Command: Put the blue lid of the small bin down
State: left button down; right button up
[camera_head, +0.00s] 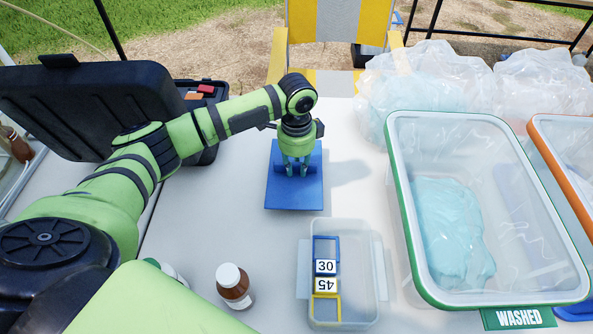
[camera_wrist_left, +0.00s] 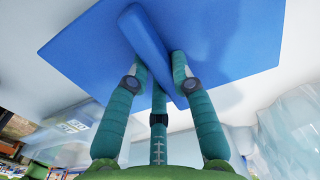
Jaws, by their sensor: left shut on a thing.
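The blue lid (camera_head: 295,198) is a flat square plate with a raised bar handle (camera_wrist_left: 148,42). My left gripper (camera_head: 296,167) points down over the lid's middle, its teal fingers shut on the handle from both sides. The lid looks level, over or on the white table behind the small bin; I cannot tell whether it touches the table. The small bin (camera_head: 371,270) is clear and open on top, with a blue "30" tag (camera_head: 326,267) and a yellow "45" tag (camera_head: 326,285) inside. My right gripper is not in view.
A brown bottle (camera_head: 234,287) with a white cap stands left of the small bin. A green-rimmed bin (camera_head: 401,210) holding a pale blue bag is at right, beside an orange-rimmed bin (camera_head: 560,155). An open black case (camera_head: 95,95) is at left. Clear bags (camera_head: 425,75) lie behind.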

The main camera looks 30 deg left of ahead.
aim_at(297, 165)
pick_arm(q)
jog(key=shift+f, duration=1.35)
jog(key=shift+f, duration=0.1)
jog(key=c, duration=1.1)
grip_release()
notch_tip(297, 165, up, 12)
jog(key=shift+r+b, duration=0.15)
jog(key=shift+b, duration=0.15)
